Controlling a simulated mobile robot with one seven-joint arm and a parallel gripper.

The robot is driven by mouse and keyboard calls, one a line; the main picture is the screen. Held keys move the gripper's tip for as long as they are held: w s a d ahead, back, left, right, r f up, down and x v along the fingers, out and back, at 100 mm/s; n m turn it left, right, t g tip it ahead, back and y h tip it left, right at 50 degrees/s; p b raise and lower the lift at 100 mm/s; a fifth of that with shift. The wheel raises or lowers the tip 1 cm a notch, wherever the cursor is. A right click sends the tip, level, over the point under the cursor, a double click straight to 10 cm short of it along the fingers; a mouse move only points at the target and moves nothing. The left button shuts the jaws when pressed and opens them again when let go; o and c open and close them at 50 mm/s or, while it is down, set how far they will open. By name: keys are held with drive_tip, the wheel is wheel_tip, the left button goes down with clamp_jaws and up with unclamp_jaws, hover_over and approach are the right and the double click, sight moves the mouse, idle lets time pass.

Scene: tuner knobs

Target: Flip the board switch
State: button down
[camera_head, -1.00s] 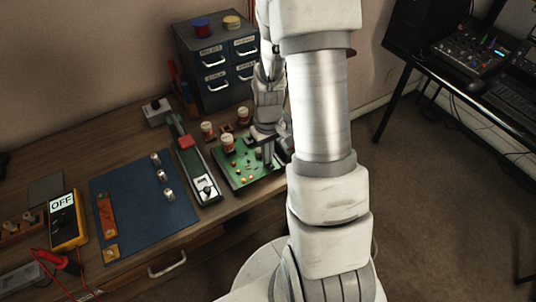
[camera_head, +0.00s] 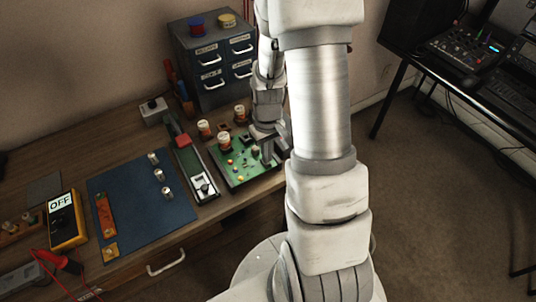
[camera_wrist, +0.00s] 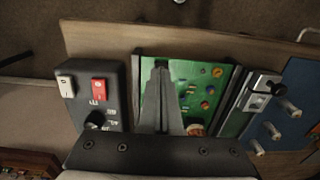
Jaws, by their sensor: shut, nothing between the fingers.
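The green circuit board (camera_head: 236,176) lies near the front edge of the bench, with small coloured parts on it. It also shows in the wrist view (camera_wrist: 220,78), partly covered by my fingers. My gripper (camera_head: 268,154) is shut and empty, pointing down over the board's right part. In the wrist view my gripper's fingertips (camera_wrist: 161,66) are together over the board's left part. I cannot tell whether they touch it. No switch on the board can be made out clearly; the fingers may hide it. A dark box (camera_wrist: 113,79) beside the board carries a red rocker switch (camera_wrist: 100,91) and a pale switch (camera_wrist: 66,87).
A long panel (camera_head: 186,158) with a red part stands left of the board. Several red-and-white jars (camera_head: 224,140) stand behind it. A blue mat (camera_head: 135,221) and a yellow meter (camera_head: 67,222) reading OFF lie further left. A drawer cabinet (camera_head: 188,62) stands at the back.

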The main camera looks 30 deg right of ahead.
wheel_tip(320, 180, up, 13)
drive_tip(key=p, duration=0.2)
drive_tip(key=shift+f, duration=0.15)
idle(0.3)
drive_tip(key=w+b, duration=0.1)
drive_tip(key=b, duration=0.5)
drive_tip(key=shift+w, duration=0.2)
wheel_tip(320, 180, down, 14)
drive_tip(key=b, duration=0.3)
idle(0.4)
